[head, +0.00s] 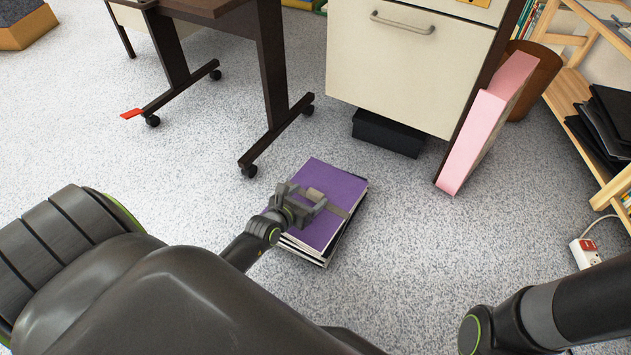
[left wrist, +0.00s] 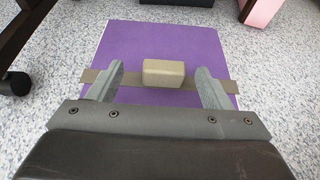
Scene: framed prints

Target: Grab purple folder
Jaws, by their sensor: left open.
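The purple folder (head: 337,190) lies flat on top of a small stack of papers or folders on the grey floor. It has a band across it with a grey-beige block (left wrist: 164,73) in the middle, like a handle. The folder also fills the middle of the left wrist view (left wrist: 165,40). My left gripper (head: 314,200) is over the folder. In the left wrist view its two fingers (left wrist: 160,80) are apart, one on each side of the block, with gaps between. My right gripper is out of view; only part of my right arm shows at the lower right.
A wheeled desk frame (head: 272,80) stands behind and left of the folder. A cream cabinet (head: 400,65), a black box (head: 388,133) and a leaning pink binder (head: 480,130) are behind it. A wooden shelf (head: 570,90) is at right. Floor right of the folder is clear.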

